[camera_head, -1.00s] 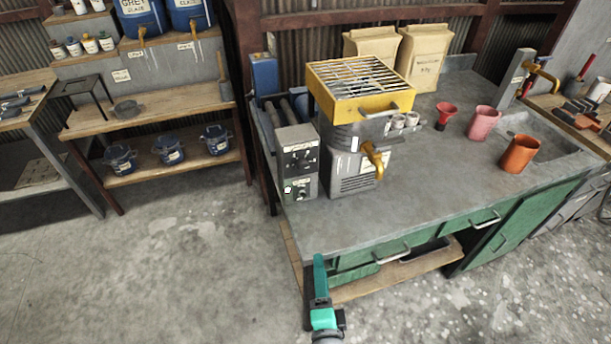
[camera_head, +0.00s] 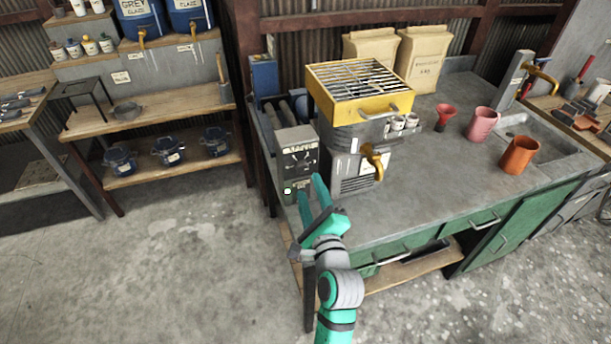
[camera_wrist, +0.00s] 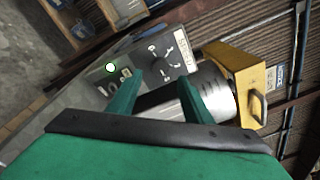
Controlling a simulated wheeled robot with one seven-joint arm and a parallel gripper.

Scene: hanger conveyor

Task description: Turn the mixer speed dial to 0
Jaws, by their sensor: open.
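The mixer's grey control box (camera_head: 297,152) stands at the left front of the bench, with a black speed dial (camera_head: 299,158) on its front face. In the wrist view the dial (camera_wrist: 160,66) shows a little ahead of my fingertips, with a printed scale around it. The scale figures are too small to read for certain. My gripper (camera_head: 312,190) is open and empty, just in front of the box and below the dial. In the wrist view its two green fingers (camera_wrist: 157,92) are apart, and neither visibly touches the dial.
The metal mixer drum (camera_head: 350,138) with a yellow grated top (camera_head: 358,88) and yellow spout (camera_head: 372,158) stands right of the box. The bench front (camera_head: 400,215) is clear.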

